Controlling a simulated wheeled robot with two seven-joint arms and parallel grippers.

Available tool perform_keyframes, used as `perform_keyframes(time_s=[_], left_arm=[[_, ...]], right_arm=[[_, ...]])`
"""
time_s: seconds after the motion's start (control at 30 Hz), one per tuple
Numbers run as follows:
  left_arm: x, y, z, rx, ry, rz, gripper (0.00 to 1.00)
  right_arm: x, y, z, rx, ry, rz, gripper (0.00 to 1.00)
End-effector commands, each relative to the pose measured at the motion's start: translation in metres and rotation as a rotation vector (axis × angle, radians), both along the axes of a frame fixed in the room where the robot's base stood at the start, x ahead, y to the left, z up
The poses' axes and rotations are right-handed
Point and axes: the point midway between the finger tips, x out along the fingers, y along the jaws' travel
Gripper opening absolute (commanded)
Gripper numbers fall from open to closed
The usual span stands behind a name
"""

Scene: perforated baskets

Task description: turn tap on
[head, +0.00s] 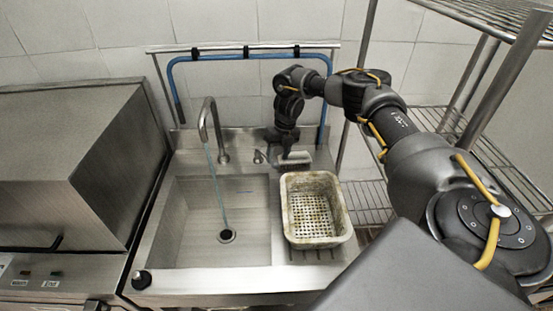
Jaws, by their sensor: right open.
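The tap (212,125) is a curved metal spout at the back of the steel sink (190,215). A thin bluish stream of water (216,185) runs from the spout down to the drain (227,236). A small tap handle (258,157) stands on the back ledge, right of the spout. My right gripper (290,158) is open and points down just right of the handle. Whether it touches the handle is too small to tell. My left gripper is not in view.
A worn perforated basket (320,240) stands on the drainboard right of the basin, just in front of my right gripper. A blue hose (230,58) hangs on a rail behind. Wire shelving (455,150) stands at the right, and a steel machine (80,160) at the left.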

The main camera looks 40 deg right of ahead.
Motion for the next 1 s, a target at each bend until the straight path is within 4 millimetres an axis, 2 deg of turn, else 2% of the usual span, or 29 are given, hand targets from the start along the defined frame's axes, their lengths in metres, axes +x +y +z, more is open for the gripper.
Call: perform_keyframes(time_s=[0.2,0.57,0.97,1.0], left_arm=[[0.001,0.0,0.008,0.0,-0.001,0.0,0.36],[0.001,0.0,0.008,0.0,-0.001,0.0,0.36],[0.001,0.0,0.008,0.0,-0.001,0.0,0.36],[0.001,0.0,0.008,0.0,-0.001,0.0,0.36]], right_arm=[[0.001,0.005,-0.024,0.0,0.002,-0.001,0.5],[0.001,0.006,-0.03,0.001,-0.001,0.0,0.5],[0.001,0.006,-0.03,0.001,-0.001,0.0,0.0],[0.001,0.006,-0.03,0.001,-0.001,0.0,0.0]])
